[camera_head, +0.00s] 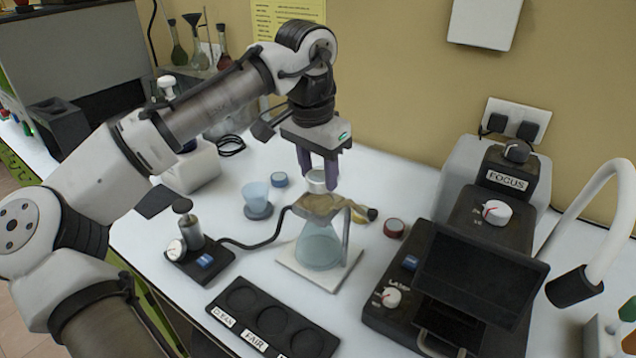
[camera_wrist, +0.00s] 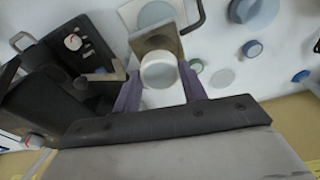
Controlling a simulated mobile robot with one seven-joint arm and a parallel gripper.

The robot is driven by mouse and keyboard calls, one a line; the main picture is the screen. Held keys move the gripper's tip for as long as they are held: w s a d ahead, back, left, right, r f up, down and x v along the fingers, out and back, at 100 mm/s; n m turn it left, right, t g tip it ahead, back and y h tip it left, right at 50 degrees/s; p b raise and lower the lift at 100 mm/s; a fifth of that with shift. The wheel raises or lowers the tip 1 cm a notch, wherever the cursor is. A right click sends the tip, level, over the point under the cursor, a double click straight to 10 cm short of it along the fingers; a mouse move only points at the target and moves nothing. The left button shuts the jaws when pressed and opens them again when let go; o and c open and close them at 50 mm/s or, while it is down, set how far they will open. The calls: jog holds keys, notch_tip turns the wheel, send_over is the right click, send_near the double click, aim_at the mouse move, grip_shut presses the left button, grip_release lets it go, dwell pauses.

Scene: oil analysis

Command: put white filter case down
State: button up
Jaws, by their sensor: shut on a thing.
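The white filter case (camera_head: 316,180) is a short round cup. My gripper (camera_head: 318,178) points down with its purple fingers on either side of it, shut on it. In the wrist view the case (camera_wrist: 160,74) sits between the fingertips (camera_wrist: 160,84). A tan square-topped stand (camera_head: 320,205) with a glass flask (camera_head: 319,248) beneath it is just in front of and below the case in the head view. The stand's plate (camera_wrist: 155,36) also shows beside the case in the wrist view. I cannot tell whether the case touches it.
A black microscope (camera_head: 480,270) fills the right. A blue cup (camera_head: 256,198), a blue-lidded case (camera_head: 279,180) and a red-lidded case (camera_head: 394,228) are close by. A black labelled tray (camera_head: 272,325) lies in front. A small pump device (camera_head: 188,245) is at left.

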aim_at(317, 177)
jog(key=shift+f, duration=1.7)
jog(key=shift+f, duration=0.1)
jog(key=o, duration=1)
jog(key=shift+c, duration=0.2)
jog(key=r, duration=0.4)
jog(key=r+b, duration=0.1)
jog(key=r, duration=0.3)
jog(key=s+a+r, duration=0.1)
jog(key=r, duration=0.3)
jog(key=shift+r, duration=0.1)
